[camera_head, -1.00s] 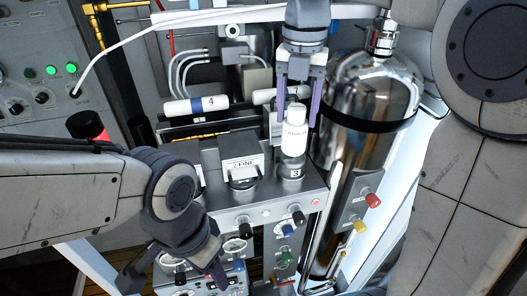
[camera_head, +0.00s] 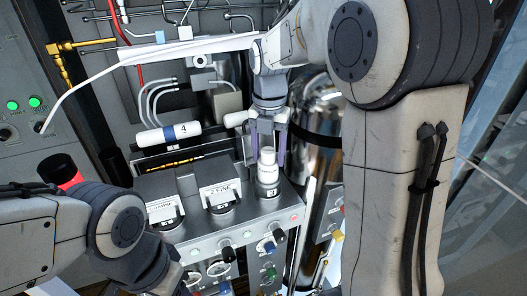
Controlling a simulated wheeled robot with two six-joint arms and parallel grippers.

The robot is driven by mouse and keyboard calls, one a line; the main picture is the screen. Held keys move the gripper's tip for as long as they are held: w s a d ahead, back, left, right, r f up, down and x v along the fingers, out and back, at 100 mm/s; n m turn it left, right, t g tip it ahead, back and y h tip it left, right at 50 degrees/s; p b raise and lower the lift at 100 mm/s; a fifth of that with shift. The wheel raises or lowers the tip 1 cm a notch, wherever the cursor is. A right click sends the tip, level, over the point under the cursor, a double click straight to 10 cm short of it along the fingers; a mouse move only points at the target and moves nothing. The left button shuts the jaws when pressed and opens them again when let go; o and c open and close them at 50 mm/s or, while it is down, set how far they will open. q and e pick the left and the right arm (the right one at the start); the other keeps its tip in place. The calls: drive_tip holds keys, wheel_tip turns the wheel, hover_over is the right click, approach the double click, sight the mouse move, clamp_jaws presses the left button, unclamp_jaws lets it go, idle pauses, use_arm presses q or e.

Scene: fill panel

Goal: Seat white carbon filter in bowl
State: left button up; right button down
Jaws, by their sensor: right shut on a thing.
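The white carbon filter (camera_head: 267,164) stands upright at the right end of the grey manifold block. My right gripper (camera_head: 267,158) comes down from above with its purple fingers on either side of the filter, shut on it. The dark bowl (camera_head: 268,191) is directly below, and the filter's lower end meets its rim. I cannot tell how deep the filter sits in it. My left arm shows at the lower left, with its gripper beyond the bottom edge.
Two labelled dark housings (camera_head: 218,196) stand left of the bowl. A shiny steel tank (camera_head: 318,150) stands close on the right. A white hose crosses behind.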

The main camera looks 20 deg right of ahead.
drive_tip(key=shift+f+b, duration=0.4)
drive_tip(key=shift+f, duration=0.2)
drive_tip(key=shift+c, duration=0.6)
unclamp_jaws()
drive_tip(key=shift+r, duration=0.1)
drive_tip(key=shift+r, duration=0.1)
drive_tip(key=shift+r+p, duration=0.35)
wheel_tip(320, 180, up, 12)
drive_tip(key=b, duration=0.1)
drive_tip(key=shift+a, duration=0.1)
